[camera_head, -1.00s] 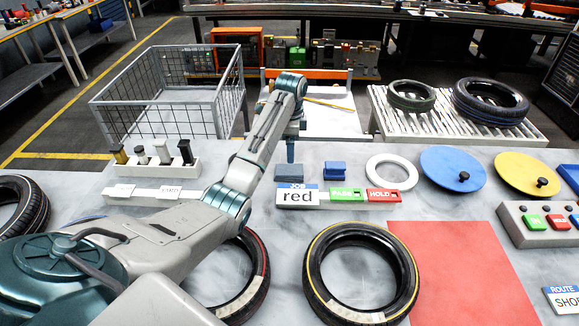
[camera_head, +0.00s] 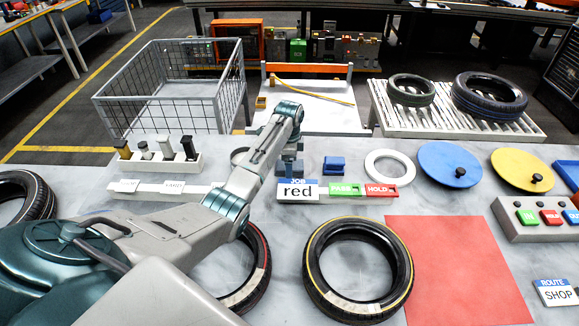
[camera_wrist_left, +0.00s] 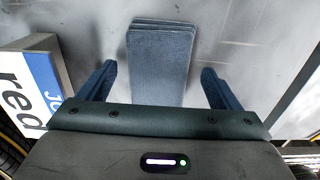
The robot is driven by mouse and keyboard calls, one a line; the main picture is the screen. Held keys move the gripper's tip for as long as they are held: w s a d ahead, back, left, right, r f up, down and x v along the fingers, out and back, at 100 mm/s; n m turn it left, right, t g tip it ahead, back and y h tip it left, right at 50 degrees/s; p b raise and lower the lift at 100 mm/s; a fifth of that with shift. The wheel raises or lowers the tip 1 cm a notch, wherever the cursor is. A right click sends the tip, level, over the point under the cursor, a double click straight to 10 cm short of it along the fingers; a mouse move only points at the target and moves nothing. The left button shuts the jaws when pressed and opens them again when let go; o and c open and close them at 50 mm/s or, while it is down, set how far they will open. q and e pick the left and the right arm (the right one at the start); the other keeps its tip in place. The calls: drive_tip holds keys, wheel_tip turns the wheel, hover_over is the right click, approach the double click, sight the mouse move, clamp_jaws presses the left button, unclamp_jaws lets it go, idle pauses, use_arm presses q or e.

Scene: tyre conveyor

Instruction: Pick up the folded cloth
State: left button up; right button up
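The folded cloth is a grey-blue, layered rectangle; in the wrist view the cloth (camera_wrist_left: 161,62) lies flat on the grey table between my two fingers. In the head view the cloth (camera_head: 291,168) sits behind the "red" job sign, partly hidden by my left gripper (camera_head: 289,152). In the wrist view my left gripper (camera_wrist_left: 158,72) is open, with one blue finger on each side of the cloth and a gap on both sides. Whether the fingertips reach the table is hard to tell. My right gripper is in neither view.
The job sign (camera_head: 297,191) with its green and red tags stands just in front of the cloth. A blue block (camera_head: 334,164) and a white ring (camera_head: 389,166) are to its right. A rack of dark-topped stamps (camera_head: 160,161) and a wire cart (camera_head: 170,95) are to the left.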

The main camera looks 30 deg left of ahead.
use_arm(q)
drive_tip(key=c, duration=1)
drive_tip(key=shift+r, duration=0.3)
wheel_tip(320, 180, up, 10)
drive_tip(key=b, duration=0.3)
drive_tip(key=shift+f, duration=0.25)
